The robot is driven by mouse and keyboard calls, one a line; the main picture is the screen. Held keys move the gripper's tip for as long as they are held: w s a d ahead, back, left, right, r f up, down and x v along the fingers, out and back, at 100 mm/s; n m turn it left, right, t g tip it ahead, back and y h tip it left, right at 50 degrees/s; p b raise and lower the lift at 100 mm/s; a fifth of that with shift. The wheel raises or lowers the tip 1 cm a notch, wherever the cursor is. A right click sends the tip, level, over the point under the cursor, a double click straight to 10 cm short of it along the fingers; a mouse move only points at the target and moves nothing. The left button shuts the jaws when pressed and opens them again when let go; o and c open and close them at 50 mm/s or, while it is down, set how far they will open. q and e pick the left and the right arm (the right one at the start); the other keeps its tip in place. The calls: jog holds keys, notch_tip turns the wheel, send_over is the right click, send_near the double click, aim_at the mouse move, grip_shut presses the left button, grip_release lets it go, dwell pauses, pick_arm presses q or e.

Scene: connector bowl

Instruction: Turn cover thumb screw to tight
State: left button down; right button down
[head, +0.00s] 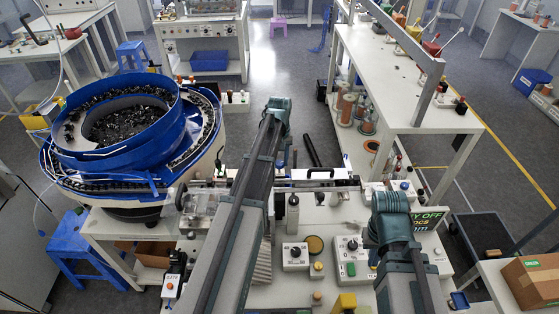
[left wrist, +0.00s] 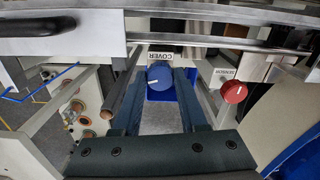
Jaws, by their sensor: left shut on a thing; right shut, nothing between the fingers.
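The cover thumb screw (left wrist: 160,72) is a round blue knob with a short white pointer line, under a white label reading COVER (left wrist: 160,57) in the left wrist view. The pointer line lies slanted, near the left part of the knob's face. My left gripper (left wrist: 161,84) has one dark finger on each side of the knob and is shut on it. In the head view my left arm reaches over the bench, and its fingers and the knob cannot be made out. My right gripper does not show in either view; only my right arm shows at the lower right.
A red knob (left wrist: 233,92) marked TENSION is right of the blue one. Metal rails (left wrist: 225,55) run above both. A blue bowl feeder (head: 110,125) stands left of the bench in the head view.

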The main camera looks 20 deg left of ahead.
pick_arm(q)
jog(key=m, duration=0.5)
jog(key=shift+m, duration=0.3)
jog(key=m, duration=0.5)
jog(key=shift+m, duration=0.3)
jog(key=m, duration=0.5)
jog(key=shift+m, duration=2.5)
jog(key=shift+c, duration=2.2)
grip_release()
